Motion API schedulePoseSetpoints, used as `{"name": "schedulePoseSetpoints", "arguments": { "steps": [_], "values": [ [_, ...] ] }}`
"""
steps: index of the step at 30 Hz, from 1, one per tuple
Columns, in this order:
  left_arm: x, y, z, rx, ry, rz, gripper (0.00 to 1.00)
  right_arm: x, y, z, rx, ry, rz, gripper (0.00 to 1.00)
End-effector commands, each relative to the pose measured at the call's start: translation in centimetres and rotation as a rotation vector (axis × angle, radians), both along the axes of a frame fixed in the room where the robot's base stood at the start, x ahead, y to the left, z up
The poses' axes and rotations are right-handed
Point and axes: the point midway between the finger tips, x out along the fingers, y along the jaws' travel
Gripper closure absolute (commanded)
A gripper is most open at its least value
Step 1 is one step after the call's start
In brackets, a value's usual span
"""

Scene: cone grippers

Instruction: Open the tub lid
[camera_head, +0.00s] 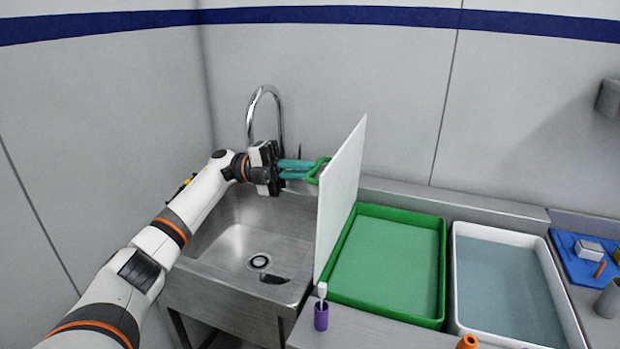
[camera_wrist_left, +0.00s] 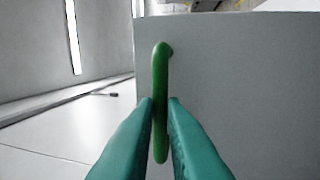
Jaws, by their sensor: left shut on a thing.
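A green tub (camera_head: 388,312) stands on the counter right of the sink. Its white lid (camera_head: 341,192) stands up nearly vertical along the tub's left edge, tilted a little. My left gripper (camera_head: 314,171) is shut on the green handle (camera_head: 318,168) on the lid's left-facing side. In the left wrist view, the teal fingers (camera_wrist_left: 161,115) lie on both sides of the green handle (camera_wrist_left: 160,70), with the lid (camera_wrist_left: 240,80) filling the right. The tub is open and its green inside shows. My right gripper is not in view.
A metal sink (camera_head: 225,245) with a tall faucet (camera_head: 264,90) lies left of the lid, under my left arm. A white tub (camera_head: 455,270) stands right of the green one. A purple holder (camera_head: 321,316) with a white-tipped stick stands at the front. A blue tray (camera_head: 570,262) holds small items.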

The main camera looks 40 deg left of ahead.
Motion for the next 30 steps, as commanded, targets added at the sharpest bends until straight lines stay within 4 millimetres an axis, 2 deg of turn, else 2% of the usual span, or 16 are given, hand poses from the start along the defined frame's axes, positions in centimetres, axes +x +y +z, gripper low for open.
{"name": "schedulePoseSetpoints", "arguments": {
  "steps": [13,14,15,18,26,30],
  "values": [
    [-0.1,0.2,-0.1,-0.006,-0.001,-0.001,1.0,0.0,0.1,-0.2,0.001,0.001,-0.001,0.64],
    [-0.1,0.2,-0.1,-0.006,-0.001,-0.001,0.86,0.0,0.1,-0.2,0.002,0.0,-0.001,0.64],
    [-0.1,0.2,-0.1,-0.006,-0.001,-0.001,0.8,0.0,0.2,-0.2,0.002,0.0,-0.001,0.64],
    [-0.1,0.2,-0.1,-0.006,-0.001,-0.001,0.67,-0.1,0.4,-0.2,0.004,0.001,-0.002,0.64],
    [-0.1,0.3,-0.1,-0.007,-0.001,0.0,0.67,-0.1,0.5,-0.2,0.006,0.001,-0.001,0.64],
    [-0.3,1.3,-0.4,-0.007,-0.001,0.002,0.67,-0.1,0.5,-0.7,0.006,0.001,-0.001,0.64]
  ]
}}
